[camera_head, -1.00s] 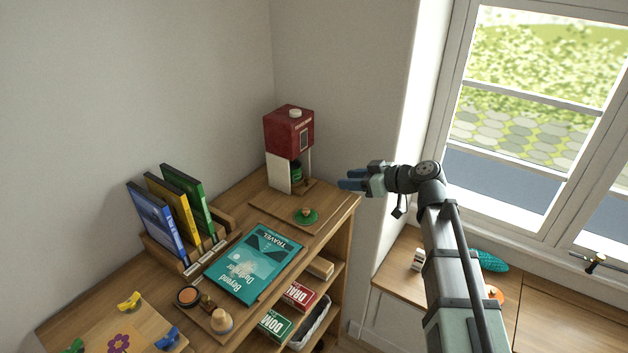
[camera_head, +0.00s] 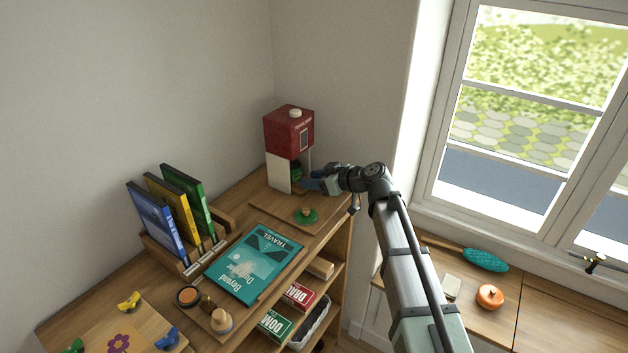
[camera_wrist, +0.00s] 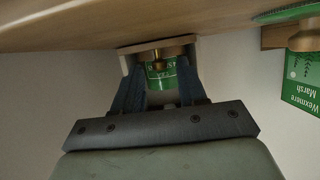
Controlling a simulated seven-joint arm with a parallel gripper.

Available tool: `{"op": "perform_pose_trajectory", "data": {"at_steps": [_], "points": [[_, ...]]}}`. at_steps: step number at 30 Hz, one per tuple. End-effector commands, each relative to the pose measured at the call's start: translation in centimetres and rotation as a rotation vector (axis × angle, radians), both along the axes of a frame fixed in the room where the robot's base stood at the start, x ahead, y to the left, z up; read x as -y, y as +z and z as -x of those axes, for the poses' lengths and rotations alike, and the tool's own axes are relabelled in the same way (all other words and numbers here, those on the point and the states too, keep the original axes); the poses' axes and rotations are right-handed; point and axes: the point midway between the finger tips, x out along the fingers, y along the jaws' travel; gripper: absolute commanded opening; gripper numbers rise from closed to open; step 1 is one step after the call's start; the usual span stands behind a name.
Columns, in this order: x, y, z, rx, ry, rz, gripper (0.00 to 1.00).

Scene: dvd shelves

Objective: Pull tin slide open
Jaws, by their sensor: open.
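A red-topped dispenser (camera_head: 288,133) with a pale side panel stands at the back corner of the shelf top. A green tin (camera_head: 296,171) sits low in its opening, partly hidden by my gripper. In the wrist view, which looks upside down, the green tin (camera_wrist: 161,76) shows beyond my fingers. A wooden slide (camera_wrist: 158,46) with a small brass knob (camera_wrist: 157,61) lies at the dispenser's base, in front of the tin. My gripper (camera_wrist: 158,72) is open, one blue finger on each side of the knob. Whether a finger touches it I cannot tell.
A green disc with a knob (camera_head: 306,216) lies on a board in front of the dispenser. A teal travel book (camera_head: 254,262) lies nearer, and upright cases (camera_head: 156,222) stand in a rack at left. The wall is close behind; the window sill is at right.

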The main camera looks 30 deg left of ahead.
Motion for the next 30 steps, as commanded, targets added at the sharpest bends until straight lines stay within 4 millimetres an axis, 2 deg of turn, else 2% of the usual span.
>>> {"op": "perform_pose_trajectory", "data": {"at_steps": [8,21,30], "points": [[-0.08,-0.06,0.0,0.0,0.0,0.0,0.41],[-0.07,-0.05,-0.02,0.0,-0.001,0.0,0.0],[-0.06,-0.05,-0.04,0.0,-0.001,0.0,0.0]]}}
